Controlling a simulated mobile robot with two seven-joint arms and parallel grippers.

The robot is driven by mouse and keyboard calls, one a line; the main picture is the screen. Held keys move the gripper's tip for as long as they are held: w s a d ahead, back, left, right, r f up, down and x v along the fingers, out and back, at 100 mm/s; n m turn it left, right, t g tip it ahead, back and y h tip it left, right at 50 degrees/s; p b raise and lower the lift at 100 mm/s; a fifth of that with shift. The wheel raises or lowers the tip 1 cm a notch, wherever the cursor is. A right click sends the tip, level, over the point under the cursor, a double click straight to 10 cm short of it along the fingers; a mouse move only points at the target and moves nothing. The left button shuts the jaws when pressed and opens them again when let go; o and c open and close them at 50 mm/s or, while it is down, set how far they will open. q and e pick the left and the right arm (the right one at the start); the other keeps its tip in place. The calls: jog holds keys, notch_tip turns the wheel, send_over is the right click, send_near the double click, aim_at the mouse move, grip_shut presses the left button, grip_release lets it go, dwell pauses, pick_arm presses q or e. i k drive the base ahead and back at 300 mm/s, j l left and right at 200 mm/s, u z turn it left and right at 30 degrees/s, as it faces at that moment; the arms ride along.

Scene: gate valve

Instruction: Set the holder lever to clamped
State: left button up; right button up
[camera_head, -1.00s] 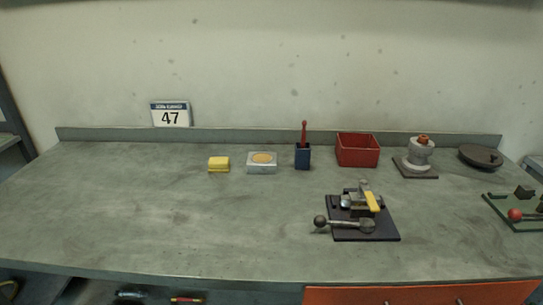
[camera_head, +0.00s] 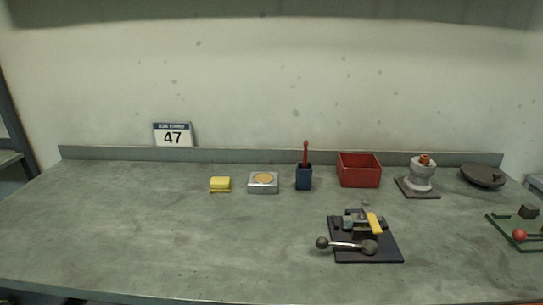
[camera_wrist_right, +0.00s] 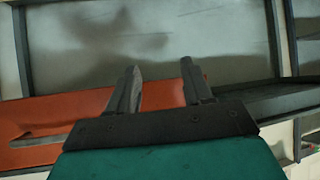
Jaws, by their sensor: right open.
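The holder (camera_head: 387,250) is a fixture on a dark square plate on the bench, right of centre in the head view. Its lever (camera_head: 346,245) is a metal bar with a dark ball knob at its left end, pointing left from a round pivot near the plate's front. A yellow part (camera_head: 374,223) sits on top of the fixture. My right gripper (camera_wrist_right: 160,75) shows in the right wrist view, open and empty, in front of the bench edge and apart from the holder. My left gripper is not in view.
The front left is clear.

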aim_at(368, 247)
jog(key=k+l+u, duration=0.1)
jog(key=u, duration=0.35)
jog(key=k+l+u, duration=0.2)
jog(key=u, duration=0.3)
jog(key=l, duration=0.1)
